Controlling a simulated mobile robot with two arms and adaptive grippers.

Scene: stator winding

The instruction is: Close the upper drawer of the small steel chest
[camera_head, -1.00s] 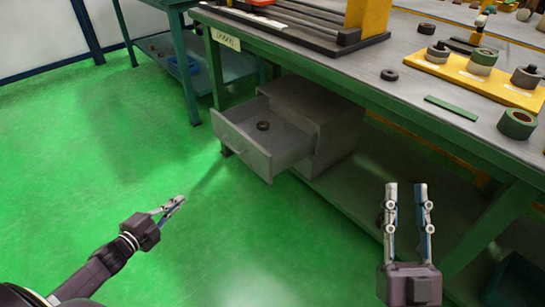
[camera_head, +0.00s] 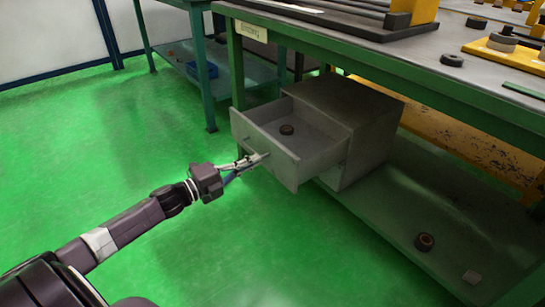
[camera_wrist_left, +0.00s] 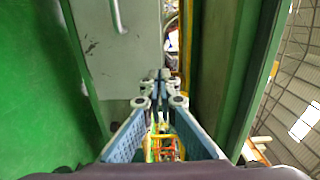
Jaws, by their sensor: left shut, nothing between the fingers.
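The small steel chest (camera_head: 368,112) stands on the lower shelf of the green workbench. Its upper drawer (camera_head: 318,163) is pulled well out to the left, and a small dark ring (camera_head: 287,129) lies inside. My left gripper (camera_head: 262,157) is shut and empty, with its tips at the drawer's front face; I cannot tell whether they touch it. In the left wrist view my left gripper (camera_wrist_left: 160,76) has its fingertips together beside a grey steel panel (camera_wrist_left: 112,60) with a bar handle (camera_wrist_left: 118,16). My right gripper is out of view.
The workbench top (camera_head: 340,33) overhangs the chest, and its green leg (camera_head: 236,70) stands just behind the drawer. A dark ring (camera_head: 424,242) and a small pale block (camera_head: 471,277) lie on the lower shelf (camera_head: 400,215). The green floor before the drawer is clear.

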